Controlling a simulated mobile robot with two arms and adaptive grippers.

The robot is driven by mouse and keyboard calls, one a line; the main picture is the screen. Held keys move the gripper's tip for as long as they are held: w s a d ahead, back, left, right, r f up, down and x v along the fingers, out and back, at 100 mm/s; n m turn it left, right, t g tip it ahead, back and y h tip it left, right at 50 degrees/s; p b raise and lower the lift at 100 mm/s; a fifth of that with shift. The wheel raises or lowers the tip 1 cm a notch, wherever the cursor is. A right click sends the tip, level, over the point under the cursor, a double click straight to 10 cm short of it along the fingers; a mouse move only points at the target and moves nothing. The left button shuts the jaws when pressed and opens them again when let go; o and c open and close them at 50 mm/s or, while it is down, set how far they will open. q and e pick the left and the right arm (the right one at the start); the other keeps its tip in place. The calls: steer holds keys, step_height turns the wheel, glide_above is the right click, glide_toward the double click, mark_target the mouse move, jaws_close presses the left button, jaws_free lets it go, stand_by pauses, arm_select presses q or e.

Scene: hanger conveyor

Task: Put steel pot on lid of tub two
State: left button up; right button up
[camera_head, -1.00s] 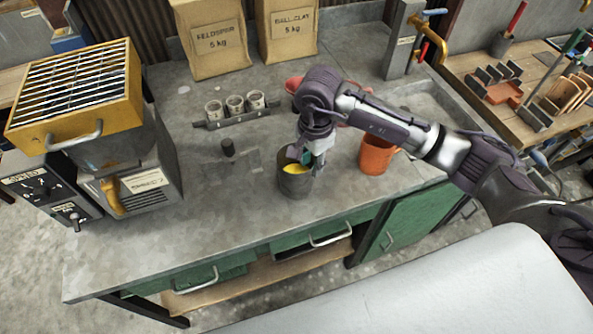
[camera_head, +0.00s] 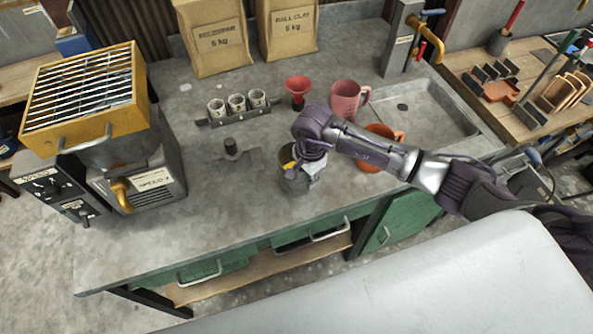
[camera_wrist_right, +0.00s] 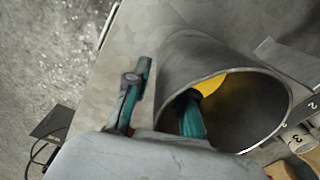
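The steel pot (camera_head: 294,184) is a grey open cylinder with something yellow inside, standing on the grey bench; it also shows in the right wrist view (camera_wrist_right: 190,62). My right gripper (camera_head: 304,172) reaches down onto it and hides part of its rim. In the right wrist view its fingers (camera_wrist_right: 165,105) are apart, one outside the pot and one inside the mouth, with the wall between them. Three small tubs stand in a rack; the middle one (camera_head: 237,104) is probably tub two. A "2" label (camera_wrist_right: 312,105) shows at the wrist view's right edge. My left gripper is not in view.
A dark weight-like piece (camera_head: 231,148) stands left of the pot. A red funnel (camera_head: 297,88), a pink mug (camera_head: 346,102) and an orange mug (camera_head: 372,160) stand behind and right. A yellow-topped machine (camera_head: 85,100) fills the left. The bench's front left is clear.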

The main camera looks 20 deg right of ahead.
jaws_close()
steer(key=shift+r, duration=0.1)
